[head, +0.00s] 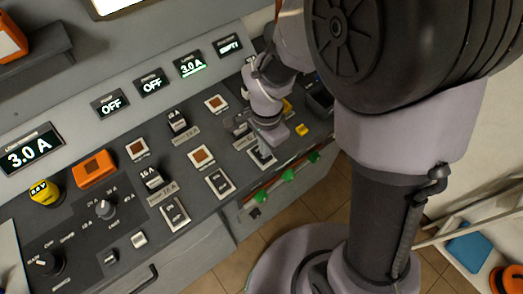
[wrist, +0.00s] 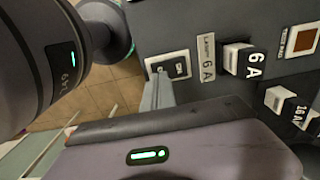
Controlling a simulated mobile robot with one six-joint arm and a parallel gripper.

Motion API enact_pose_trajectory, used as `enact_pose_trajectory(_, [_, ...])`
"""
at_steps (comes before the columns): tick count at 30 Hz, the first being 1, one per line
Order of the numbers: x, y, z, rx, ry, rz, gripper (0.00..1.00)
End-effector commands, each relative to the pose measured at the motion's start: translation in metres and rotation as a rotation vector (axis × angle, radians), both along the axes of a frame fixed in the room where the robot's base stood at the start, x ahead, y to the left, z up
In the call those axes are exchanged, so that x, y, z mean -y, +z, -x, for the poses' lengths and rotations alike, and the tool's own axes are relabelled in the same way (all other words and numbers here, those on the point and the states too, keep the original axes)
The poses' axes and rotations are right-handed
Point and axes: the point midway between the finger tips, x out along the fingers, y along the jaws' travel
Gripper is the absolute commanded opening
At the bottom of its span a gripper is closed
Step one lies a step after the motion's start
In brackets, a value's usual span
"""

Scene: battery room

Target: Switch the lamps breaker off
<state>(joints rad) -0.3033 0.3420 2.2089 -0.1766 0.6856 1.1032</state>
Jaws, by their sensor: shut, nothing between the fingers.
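The lamps breaker (wrist: 181,67) is a dark rocker in a white frame, beside a label reading LAMPS 6 A (wrist: 207,58). Its visible half reads ON. My gripper (wrist: 163,76) is shut and empty, with its thin fingertips at the other half of the rocker, partly covering it. I cannot tell whether they touch it. In the head view the breaker (head: 262,158) is at the right of the panel, under my gripper (head: 262,150). The lamps display (head: 190,65) reads 3.0 A with a green underline.
Two similar rockers stand to the left, one (head: 219,182) nearer and one (head: 174,214) farther. Fuse blocks (head: 177,122) and brown square buttons (head: 201,157) sit close by. Green-marked clips (head: 288,174) line the panel's front edge. Two other displays read OFF (head: 111,106).

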Motion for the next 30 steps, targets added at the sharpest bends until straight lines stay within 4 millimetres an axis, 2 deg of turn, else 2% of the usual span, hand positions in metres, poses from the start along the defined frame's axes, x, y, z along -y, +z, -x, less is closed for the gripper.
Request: enact_pose_trajectory(30, [0.0000, -0.0090, 0.0000, 0.000, 0.000, 0.000, 0.00])
